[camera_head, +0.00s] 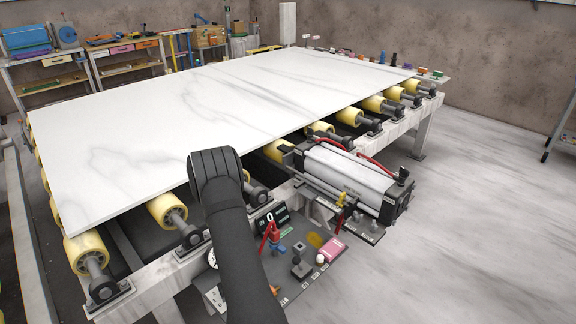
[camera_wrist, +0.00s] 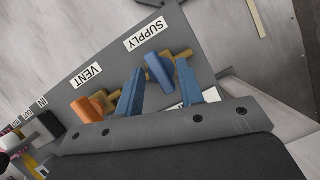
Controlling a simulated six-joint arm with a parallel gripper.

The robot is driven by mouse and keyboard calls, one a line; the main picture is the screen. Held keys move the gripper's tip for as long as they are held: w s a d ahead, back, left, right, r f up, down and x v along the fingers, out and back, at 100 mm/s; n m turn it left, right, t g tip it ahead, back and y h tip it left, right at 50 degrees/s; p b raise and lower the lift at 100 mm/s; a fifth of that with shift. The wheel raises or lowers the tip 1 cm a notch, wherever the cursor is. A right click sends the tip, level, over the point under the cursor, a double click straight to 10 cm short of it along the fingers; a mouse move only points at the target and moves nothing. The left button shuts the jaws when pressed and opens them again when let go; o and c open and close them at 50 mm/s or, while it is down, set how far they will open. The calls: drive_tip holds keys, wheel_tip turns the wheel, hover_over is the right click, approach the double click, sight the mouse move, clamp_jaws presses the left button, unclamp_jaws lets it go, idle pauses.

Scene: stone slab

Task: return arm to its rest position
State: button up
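My gripper (camera_wrist: 160,66) shows in the wrist view as two blue fingers that stand apart, with a gap between them. A blue valve handle (camera_wrist: 157,72) on a brass fitting, by the SUPPLY label, lies beyond that gap. I see no contact between the fingers and the handle. An orange valve handle (camera_wrist: 88,109) by the VENT label lies to the left of the fingers. In the head view my dark arm (camera_head: 228,230) rises from the bottom edge and bends near the slab's front edge. I cannot make out my gripper there.
A white marble slab (camera_head: 200,110) lies on yellow rollers (camera_head: 167,209) in a metal frame. A pneumatic cylinder (camera_head: 345,178) with red hoses is mounted at its right front. A grey control panel (camera_head: 335,249) with small fittings is beside my arm. Open floor (camera_head: 480,230) lies to the right.

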drive_tip(key=m, duration=0.2)
drive_tip(key=m+y, duration=0.1)
drive_tip(key=m, duration=0.1)
drive_tip(key=shift+d+m+g+y, duration=0.1)
drive_tip(key=shift+m+g+y, duration=0.2)
drive_tip(key=shift+m+g, duration=0.1)
drive_tip(key=w+a+r+n+t+h, duration=0.15)
drive_tip(key=r+n, duration=0.25)
drive_tip(key=r, duration=0.4)
drive_tip(key=w+a+r+n+h, duration=0.1)
drive_tip(key=w+a+r+n, duration=0.25)
drive_tip(key=r, duration=0.45)
drive_tip(key=x, duration=1.7)
drive_tip(key=shift+s+d+f, duration=0.1)
drive_tip(key=shift+s+d, duration=0.15)
drive_tip(key=shift+s, duration=0.05)
drive_tip(key=shift+c, duration=0.2)
